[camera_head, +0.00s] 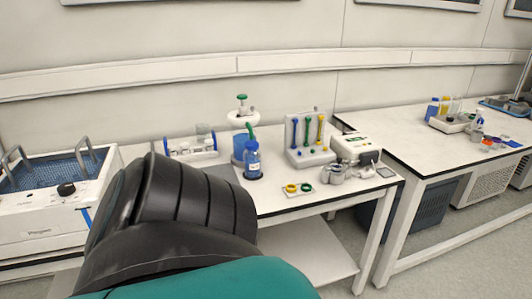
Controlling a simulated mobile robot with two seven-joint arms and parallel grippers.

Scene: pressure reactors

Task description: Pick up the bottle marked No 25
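A blue bottle (252,163) with a white label stands upright on the white table (292,203), left of the middle of the view. The writing on its label is too small to read, so I cannot tell whether it is No 25. A dark ribbed arm link of mine with a teal part fills the lower left foreground and hides part of the table's left side. Neither gripper shows in this view. Small bottles also stand on the right table (405,130), with no readable marks.
A blue container (240,146) stands just behind the blue bottle. A rack with coloured tools (310,140), a white device (355,147) and metal vessels (334,173) stand to its right. Yellow and green rings (299,188) lie in front. A water bath (60,195) is at far left.

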